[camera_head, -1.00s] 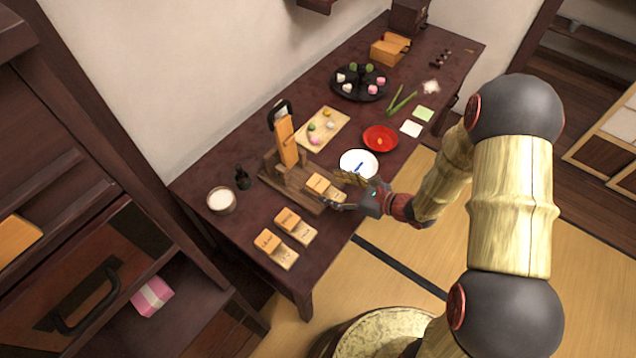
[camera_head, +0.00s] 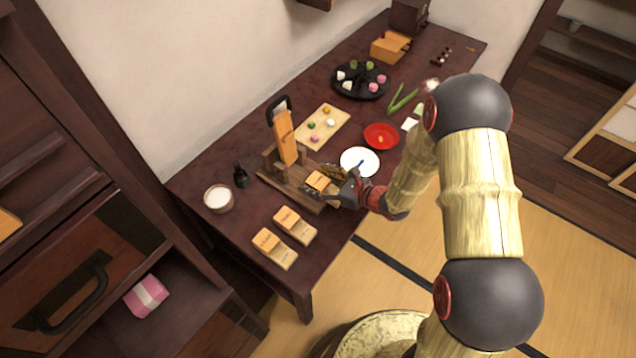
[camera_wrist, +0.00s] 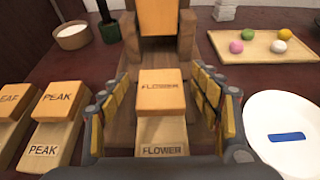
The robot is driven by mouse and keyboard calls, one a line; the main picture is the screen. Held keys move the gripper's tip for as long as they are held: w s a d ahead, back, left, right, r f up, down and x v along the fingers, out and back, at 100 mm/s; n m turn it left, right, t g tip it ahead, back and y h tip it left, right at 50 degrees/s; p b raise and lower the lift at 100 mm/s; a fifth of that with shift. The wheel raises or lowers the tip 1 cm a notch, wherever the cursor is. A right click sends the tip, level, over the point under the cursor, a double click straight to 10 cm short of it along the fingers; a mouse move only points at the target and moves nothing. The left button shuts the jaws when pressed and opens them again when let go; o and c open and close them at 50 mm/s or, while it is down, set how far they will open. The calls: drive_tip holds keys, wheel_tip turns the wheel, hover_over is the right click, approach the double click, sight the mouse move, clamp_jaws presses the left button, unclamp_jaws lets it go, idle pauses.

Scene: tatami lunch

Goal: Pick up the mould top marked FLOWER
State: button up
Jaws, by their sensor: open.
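The mould top marked FLOWER (camera_wrist: 161,92) is an orange wooden block. It lies on a paler base block (camera_wrist: 162,134), also labelled FLOWER, on the dark wooden stand. In the wrist view the top sits between the two fingers of my gripper (camera_wrist: 160,105), which are open on either side with gaps to it. In the head view the FLOWER top (camera_head: 318,181) is at the front of the stand, and my gripper (camera_head: 338,192) reaches it from the right. The far finger's contact is hard to see in that view.
Two similar moulds stand to the left, one marked PEAK (camera_wrist: 58,101), the other partly cut off. A white plate (camera_wrist: 286,135) with a blue strip is close on the right. The stand's upright orange board (camera_head: 285,138) rises behind. A tray of sweets (camera_head: 323,124) lies beyond.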

drive_tip(key=shift+c, duration=0.6)
drive_tip(key=c, duration=1)
drive_tip(key=shift+c, duration=0.2)
